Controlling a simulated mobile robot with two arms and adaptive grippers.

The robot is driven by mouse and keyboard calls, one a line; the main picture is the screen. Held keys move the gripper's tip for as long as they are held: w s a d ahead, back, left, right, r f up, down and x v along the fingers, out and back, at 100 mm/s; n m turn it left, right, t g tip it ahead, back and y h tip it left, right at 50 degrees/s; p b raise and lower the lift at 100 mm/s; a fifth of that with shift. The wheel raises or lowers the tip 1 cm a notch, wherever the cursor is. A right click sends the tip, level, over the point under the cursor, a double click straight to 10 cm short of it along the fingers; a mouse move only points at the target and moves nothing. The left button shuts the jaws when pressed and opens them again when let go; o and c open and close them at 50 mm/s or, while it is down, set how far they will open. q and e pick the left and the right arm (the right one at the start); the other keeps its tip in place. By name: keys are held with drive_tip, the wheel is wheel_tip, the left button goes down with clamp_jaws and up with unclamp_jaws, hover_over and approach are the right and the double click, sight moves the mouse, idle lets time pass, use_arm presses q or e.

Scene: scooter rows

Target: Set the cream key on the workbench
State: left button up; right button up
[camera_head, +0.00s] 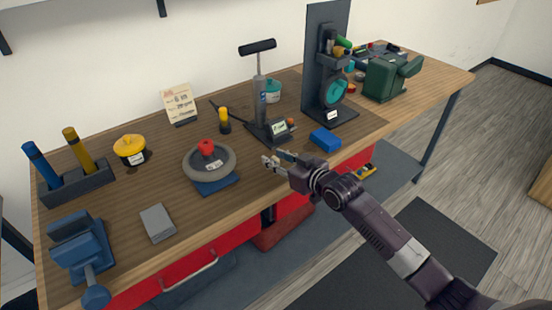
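The wooden workbench (130,205) runs from the left front to the back right. My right gripper (273,160) is above its front edge, to the right of the grey ring-shaped item. A pale patch shows at its fingertips, too small to tell whether it is a finger pad or a held thing. I cannot make out whether the fingers are open or shut. I cannot clearly pick out a cream key anywhere in this view. My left gripper is not in view.
A grey ring with a red knob (206,150), a blue block (325,139) and a hand pump (260,100) stand near my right gripper. A blue vise (80,245) and grey box (158,222) are at left. Bare wood lies between grey box and ring.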

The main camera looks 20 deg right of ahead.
drive_tip(key=shift+r, duration=0.1)
drive_tip(key=b+v, duration=0.1)
drive_tip(key=v, duration=1.1)
drive_tip(key=s+d+f+m+g+h, duration=0.15)
drive_tip(key=d+f, duration=0.25)
drive_tip(key=f, duration=0.8)
drive_tip(key=s+d+f+m+g+h, duration=0.15)
drive_tip(key=d+f, duration=0.25)
drive_tip(key=f, duration=0.7)
drive_tip(key=s+d+f+g+h, duration=0.1)
drive_tip(key=s+f, duration=0.3)
drive_tip(key=f, duration=0.4)
drive_tip(key=s+f+g+h, duration=0.1)
drive_tip(key=s+f, duration=0.3)
drive_tip(key=f, duration=0.3)
drive_tip(key=s+a+f+g, duration=0.3)
drive_tip(key=s+f+g, duration=0.1)
drive_tip(key=s+f, duration=1.35)
drive_tip(key=s+a+f+g, duration=0.1)
drive_tip(key=s+a+f, duration=0.1)
drive_tip(key=s, duration=0.8)
drive_tip(key=s+a+f+n+g, duration=0.1)
drive_tip(key=s+a+f+g, duration=0.1)
drive_tip(key=s, duration=0.9)
drive_tip(key=shift+a+f+n+g, duration=0.3)
drive_tip(key=shift+a+f, duration=0.35)
drive_tip(key=shift+a, duration=0.55)
